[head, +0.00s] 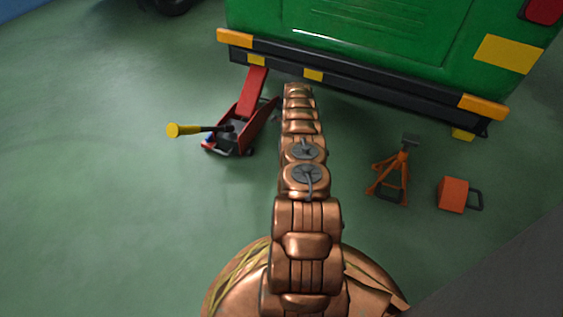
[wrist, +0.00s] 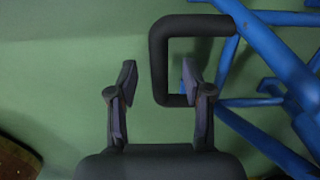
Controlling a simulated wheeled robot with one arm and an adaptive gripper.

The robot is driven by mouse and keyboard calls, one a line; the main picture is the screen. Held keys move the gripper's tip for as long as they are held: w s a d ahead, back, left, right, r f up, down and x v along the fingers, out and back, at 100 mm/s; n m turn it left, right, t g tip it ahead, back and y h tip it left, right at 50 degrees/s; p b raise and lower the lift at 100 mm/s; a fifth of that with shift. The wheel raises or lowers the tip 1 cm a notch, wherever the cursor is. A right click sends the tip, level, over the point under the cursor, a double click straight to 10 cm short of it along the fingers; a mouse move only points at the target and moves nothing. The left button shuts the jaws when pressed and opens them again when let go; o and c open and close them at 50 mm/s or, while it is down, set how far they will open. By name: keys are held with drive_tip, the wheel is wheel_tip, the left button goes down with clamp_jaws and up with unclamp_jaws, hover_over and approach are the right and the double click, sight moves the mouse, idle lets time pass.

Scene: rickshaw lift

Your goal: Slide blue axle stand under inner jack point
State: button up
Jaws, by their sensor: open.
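The blue axle stand (wrist: 262,45) fills the right side of the wrist view, cut off by the frame edge. Its black loop handle (wrist: 159,60) reaches left from it. My gripper (wrist: 160,72) is open; the handle's left bar shows between its fingertips, and the right finger overlaps the handle's lower end. I cannot tell how far apart in depth they are. In the head view my arm hides the gripper and the blue stand.
A red floor jack (head: 240,122) with a yellow-ended handle (head: 183,130) stands left of my arm, its raised part at the bumper. An orange axle stand (head: 394,172) and an orange block with a black handle (head: 453,194) stand on the right. Green floor between is clear.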

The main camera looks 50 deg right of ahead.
drive_tip(key=shift+r+p, duration=1.55)
drive_tip(key=shift+r, duration=2.1)
